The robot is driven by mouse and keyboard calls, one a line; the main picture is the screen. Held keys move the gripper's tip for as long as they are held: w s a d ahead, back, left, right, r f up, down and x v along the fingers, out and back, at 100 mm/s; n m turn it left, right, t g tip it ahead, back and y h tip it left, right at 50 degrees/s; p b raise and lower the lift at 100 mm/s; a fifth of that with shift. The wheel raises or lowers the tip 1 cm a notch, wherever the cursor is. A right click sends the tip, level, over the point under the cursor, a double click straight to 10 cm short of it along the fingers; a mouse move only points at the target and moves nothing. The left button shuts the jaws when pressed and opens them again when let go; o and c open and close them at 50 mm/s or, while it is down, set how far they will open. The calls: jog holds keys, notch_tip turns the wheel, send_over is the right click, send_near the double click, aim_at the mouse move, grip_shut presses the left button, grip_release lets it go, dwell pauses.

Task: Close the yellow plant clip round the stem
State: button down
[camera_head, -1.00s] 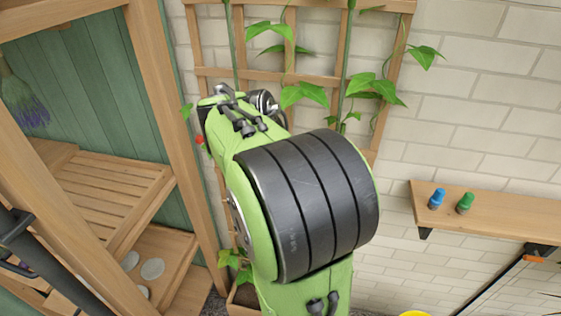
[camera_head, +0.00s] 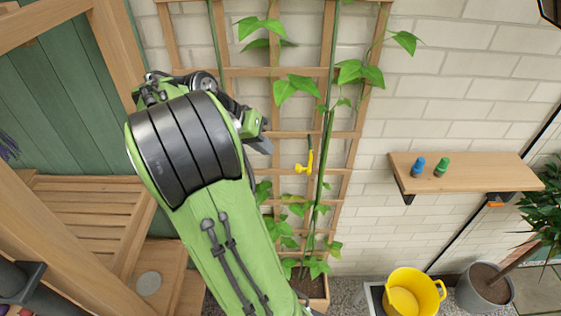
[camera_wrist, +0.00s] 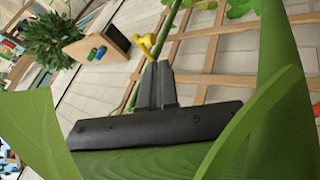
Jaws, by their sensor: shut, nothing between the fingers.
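The yellow plant clip (camera_head: 304,168) hangs beside the green stem (camera_head: 321,175) in front of the wooden trellis (camera_head: 341,135). A thin dark piece shows just above the clip. In the wrist view the clip (camera_wrist: 147,45) appears just beyond my fingertips. I cannot tell whether the clip is open or closed round the stem. My gripper (camera_wrist: 158,66) is shut and empty, with its fingers together. In the head view my gripper (camera_head: 264,140) is left of the clip, with a visible gap between them.
Leaves grow along the trellis, and large green leaves fill parts of the wrist view. A wall shelf (camera_head: 470,172) with blue (camera_head: 418,166) and green (camera_head: 442,166) items is at right. A yellow bucket (camera_head: 412,293) stands low right. A wooden rack (camera_head: 85,215) is at left.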

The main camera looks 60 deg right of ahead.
jog(key=b+x, duration=0.2)
jog(key=x, duration=0.8)
jog(key=shift+s+b, duration=0.1)
jog(key=shift+b, duration=0.25)
